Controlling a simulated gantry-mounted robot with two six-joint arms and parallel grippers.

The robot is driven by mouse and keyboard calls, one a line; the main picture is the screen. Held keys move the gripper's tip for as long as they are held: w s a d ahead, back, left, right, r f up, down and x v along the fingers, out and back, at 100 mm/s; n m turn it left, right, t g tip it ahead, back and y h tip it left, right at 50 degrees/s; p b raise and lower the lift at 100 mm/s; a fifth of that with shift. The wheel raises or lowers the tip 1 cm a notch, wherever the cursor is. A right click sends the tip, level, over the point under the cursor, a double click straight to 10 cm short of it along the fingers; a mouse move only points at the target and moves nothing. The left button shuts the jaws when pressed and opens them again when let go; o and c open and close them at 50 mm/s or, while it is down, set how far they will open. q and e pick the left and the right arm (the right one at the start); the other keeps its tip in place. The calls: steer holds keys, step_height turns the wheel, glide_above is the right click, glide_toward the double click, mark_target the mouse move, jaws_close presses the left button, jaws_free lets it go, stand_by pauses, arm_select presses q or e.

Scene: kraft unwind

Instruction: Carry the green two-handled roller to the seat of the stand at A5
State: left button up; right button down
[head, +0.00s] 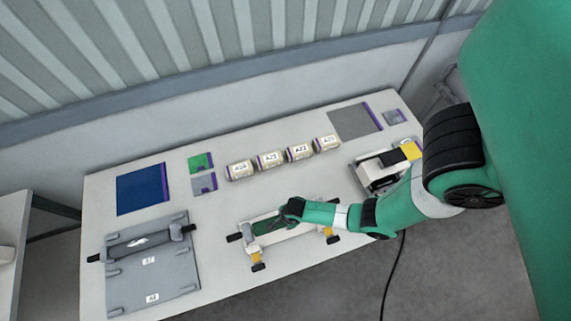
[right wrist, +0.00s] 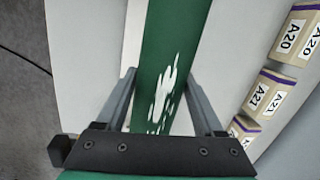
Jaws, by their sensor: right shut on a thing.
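The green roller (head: 264,225) is near the front middle of the table, with a dark handle showing at its left end. My right gripper (head: 289,211) is shut on its middle; in the right wrist view the green roller (right wrist: 172,55), with white marks, runs between the fingers of the gripper (right wrist: 165,85). A white frame with yellow parts (head: 293,236) is right beside or under the roller; I cannot tell whether they touch. A grey stand plate (head: 170,275) at the left carries a dark roller (head: 138,243). I cannot read an A5 label. My left gripper is not in view.
Several labelled boxes (head: 270,160) stand in a row behind the roller; they also show in the wrist view (right wrist: 270,95). A blue mat (head: 141,189), small green (head: 201,162) and grey pads, and a grey mat (head: 354,121) lie further back. A white device (head: 380,175) stands right.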

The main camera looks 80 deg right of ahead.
arm_select(q)
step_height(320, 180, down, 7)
steer(key=b, duration=0.5)
steer(key=shift+b, duration=0.35)
arm_select(e)
steer(key=shift+f, duration=3.7)
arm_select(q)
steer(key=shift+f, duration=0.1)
arm_select(e)
steer(key=shift+f, duration=0.2)
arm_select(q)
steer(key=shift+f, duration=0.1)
arm_select(e)
jaws_free()
steer(key=r+p, duration=0.2)
steer(key=s+r+p, duration=0.1)
steer(key=r+p, duration=0.4)
steer(key=r, duration=0.1)
steer(key=shift+s+a, duration=0.15)
steer(key=shift+a, duration=0.1)
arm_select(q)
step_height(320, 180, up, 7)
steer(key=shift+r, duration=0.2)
arm_select(e)
steer(key=shift+f, duration=0.1)
